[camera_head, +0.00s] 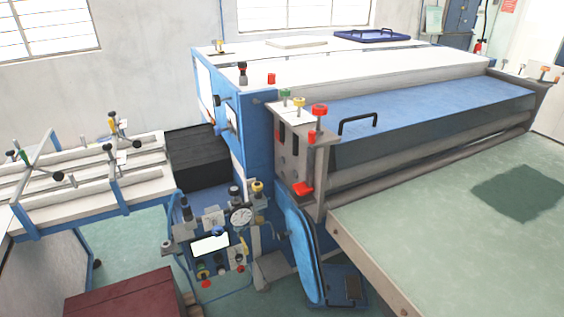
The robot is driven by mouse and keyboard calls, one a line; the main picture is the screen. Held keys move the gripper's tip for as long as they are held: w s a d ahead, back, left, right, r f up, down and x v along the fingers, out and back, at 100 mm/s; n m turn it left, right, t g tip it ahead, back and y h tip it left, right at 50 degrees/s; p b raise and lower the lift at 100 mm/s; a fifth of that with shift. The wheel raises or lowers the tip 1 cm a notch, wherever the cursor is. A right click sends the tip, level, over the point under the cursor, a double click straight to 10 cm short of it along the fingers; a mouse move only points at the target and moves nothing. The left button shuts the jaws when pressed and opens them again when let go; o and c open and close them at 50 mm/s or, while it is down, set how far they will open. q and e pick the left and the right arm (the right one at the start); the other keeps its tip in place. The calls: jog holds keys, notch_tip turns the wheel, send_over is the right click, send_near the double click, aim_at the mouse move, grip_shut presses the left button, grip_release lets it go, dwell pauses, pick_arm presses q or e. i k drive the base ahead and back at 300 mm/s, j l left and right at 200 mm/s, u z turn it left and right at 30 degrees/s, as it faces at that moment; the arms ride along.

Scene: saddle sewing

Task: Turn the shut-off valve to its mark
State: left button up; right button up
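A blue and white roller machine (262,140) stands in the middle of the head view. A panel of fittings with a round gauge (241,215) and a white display (210,244) is at its lower front left. A yellow lever-like part (244,246) shows beside the display. Red knobs sit on the grey roller bracket (318,165), with a red lever-like part (303,188) low on it. I cannot tell which of these is the shut-off valve, and no mark can be made out. Neither of my grippers is in view.
A green-topped table (450,240) fills the right side, with a dark patch on it. A white rack with clamps (90,170) stands at the left. A dark red box (120,295) is at the lower left. Some green floor (135,240) is clear between them.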

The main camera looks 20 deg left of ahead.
aim_at(217, 231)
jog(key=u, duration=1.2)
